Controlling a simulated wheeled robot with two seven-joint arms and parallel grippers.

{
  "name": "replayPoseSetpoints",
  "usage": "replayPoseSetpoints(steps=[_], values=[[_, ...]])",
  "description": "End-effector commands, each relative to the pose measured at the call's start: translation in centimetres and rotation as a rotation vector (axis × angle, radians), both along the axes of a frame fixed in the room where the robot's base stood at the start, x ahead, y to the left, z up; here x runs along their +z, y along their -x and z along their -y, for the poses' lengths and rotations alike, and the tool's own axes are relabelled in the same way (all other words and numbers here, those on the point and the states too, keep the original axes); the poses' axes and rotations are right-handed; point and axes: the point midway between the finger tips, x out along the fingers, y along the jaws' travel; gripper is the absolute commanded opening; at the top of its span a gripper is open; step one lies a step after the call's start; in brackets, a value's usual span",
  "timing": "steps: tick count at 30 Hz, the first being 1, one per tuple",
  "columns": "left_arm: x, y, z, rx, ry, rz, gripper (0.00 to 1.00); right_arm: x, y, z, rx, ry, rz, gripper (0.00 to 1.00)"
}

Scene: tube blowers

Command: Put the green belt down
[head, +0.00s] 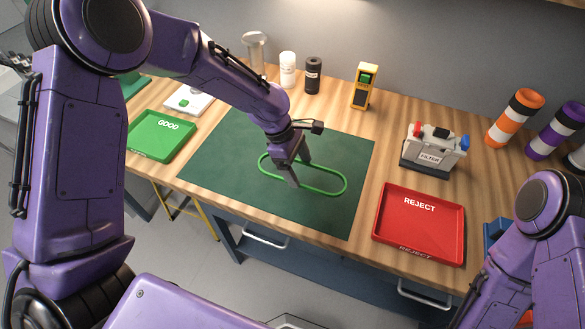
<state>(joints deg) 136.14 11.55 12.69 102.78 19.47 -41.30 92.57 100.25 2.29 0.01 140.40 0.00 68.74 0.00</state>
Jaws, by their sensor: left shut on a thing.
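The green belt (325,192) is a long thin loop at the middle of the dark green mat (225,150). The gripper's fingers hide a small part of the loop. My right arm shows at the lower right, but its gripper is out of view.
A green GOOD tray (160,137) is on the left, a red REJECT tray (420,222) on the right. A FILTER unit (431,151), a yellow device (363,88), a white bottle (288,70) and a black bottle (312,76) stand behind. The mat around the belt is clear.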

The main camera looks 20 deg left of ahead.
Motion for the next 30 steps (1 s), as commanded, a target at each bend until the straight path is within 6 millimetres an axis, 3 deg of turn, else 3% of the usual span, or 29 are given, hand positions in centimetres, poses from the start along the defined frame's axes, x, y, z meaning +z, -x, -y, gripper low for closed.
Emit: replayPoseSetpoints(steps=[6,12,20,21,22,30], values=[[-2.4,-0.9,-1.9,0.004,0.001,-0.003,0.52,0.8,-0.1,0.0,0.0,0.0,0.002,0.43],[-5.1,-0.8,-1.8,0.003,0.0,0.0,0.52,2.1,0.0,0.0,0.0,0.001,0.001,0.43],[-5.4,-0.8,-1.7,0.003,0.0,0.001,0.52,1.8,0.0,0.0,-0.001,0.0,0.001,0.43],[-5.4,-0.8,-1.7,0.003,0.0,0.001,0.88,1.8,0.0,0.0,-0.001,0.0,0.001,0.43],[-5.4,-0.8,-1.7,0.003,0.0,0.001,0.98,1.8,0.0,0.0,-0.001,0.0,0.001,0.43],[-5.1,-0.9,-1.8,0.003,0.0,0.002,1.0,1.8,0.0,0.0,0.0,0.001,0.001,0.43]])
